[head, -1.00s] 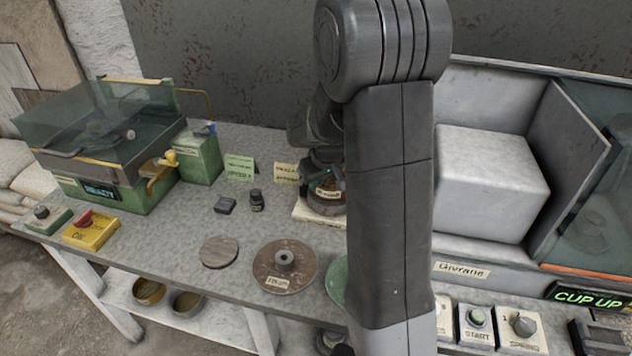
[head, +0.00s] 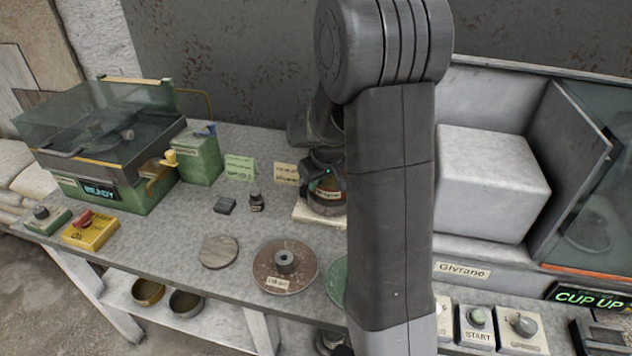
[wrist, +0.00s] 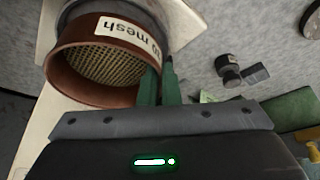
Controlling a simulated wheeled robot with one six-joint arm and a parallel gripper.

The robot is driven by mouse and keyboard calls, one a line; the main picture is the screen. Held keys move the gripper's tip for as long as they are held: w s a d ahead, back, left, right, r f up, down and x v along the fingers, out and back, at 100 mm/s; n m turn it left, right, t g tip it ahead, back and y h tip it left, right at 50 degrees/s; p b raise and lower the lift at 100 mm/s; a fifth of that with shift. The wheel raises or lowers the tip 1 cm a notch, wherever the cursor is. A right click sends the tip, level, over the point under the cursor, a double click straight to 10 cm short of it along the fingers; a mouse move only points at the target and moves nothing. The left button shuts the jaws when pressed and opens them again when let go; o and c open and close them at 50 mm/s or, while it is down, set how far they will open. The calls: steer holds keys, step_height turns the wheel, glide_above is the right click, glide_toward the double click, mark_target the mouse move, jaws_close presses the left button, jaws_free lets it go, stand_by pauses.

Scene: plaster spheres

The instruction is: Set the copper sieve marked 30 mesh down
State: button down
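The copper sieve (wrist: 62,82) shows in the wrist view with its mesh floor visible and a pale label reading mesh, upside down, its number partly unclear. My gripper (wrist: 160,72) has its two green fingers close together at the sieve's rim, apparently pinching its wall. In the head view the sieve (head: 325,196) is below my gripper (head: 322,178), over a dark round piece on a pale board (head: 306,212). A grey round part (wrist: 182,22) lies directly beyond the sieve in the wrist view. My arm hides the right side. I cannot tell whether the sieve rests fully on what is below.
A brown disc (head: 300,258) and a wooden disc (head: 219,252) lie in front. A green machine (head: 120,180) stands at left, a grey cabinet (head: 490,185) at right.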

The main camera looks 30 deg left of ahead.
steer(key=shift+f+b, duration=1.05)
steer(key=shift+f, duration=0.2)
steer(key=c, duration=1.6)
jaws_free()
steer(key=shift+o, duration=0.2)
steer(key=shift+r+p, duration=1.25)
steer(key=shift+r, duration=0.8)
